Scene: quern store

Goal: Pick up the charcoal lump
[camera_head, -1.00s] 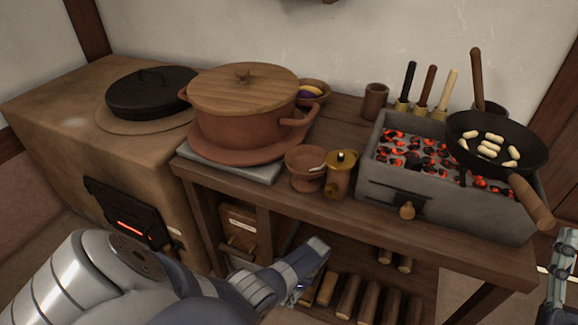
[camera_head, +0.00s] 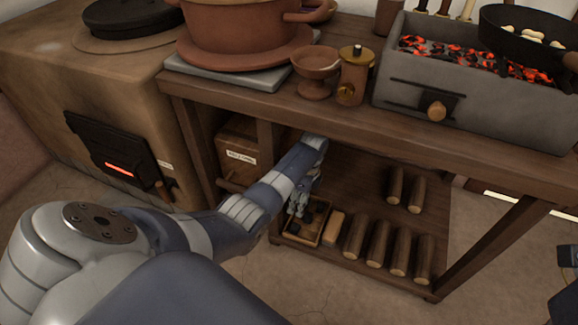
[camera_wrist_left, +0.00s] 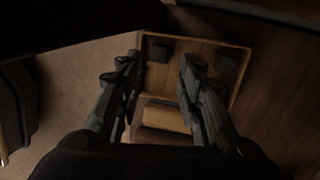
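Dark charcoal lumps sit in a small open wooden tray (camera_head: 302,241) on the lower shelf of the table. In the left wrist view, one lump (camera_wrist_left: 160,50) lies near the tray's upper left corner and another lump (camera_wrist_left: 228,63) near its right side. My left gripper (camera_head: 299,207) reaches under the tabletop and hangs over the tray. In the wrist view its fingers (camera_wrist_left: 158,62) are spread, with the left lump seen in the gap between them. Nothing is held. Part of my right gripper (camera_head: 569,260) shows at the right edge; its fingers are unclear.
A wooden block (camera_head: 333,228) and several short logs (camera_head: 378,243) lie right of the tray. The tabletop (camera_head: 450,153) is close above my left arm. A labelled wooden box (camera_head: 238,150) stands left. A brazier (camera_head: 470,105) with glowing coals is on top.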

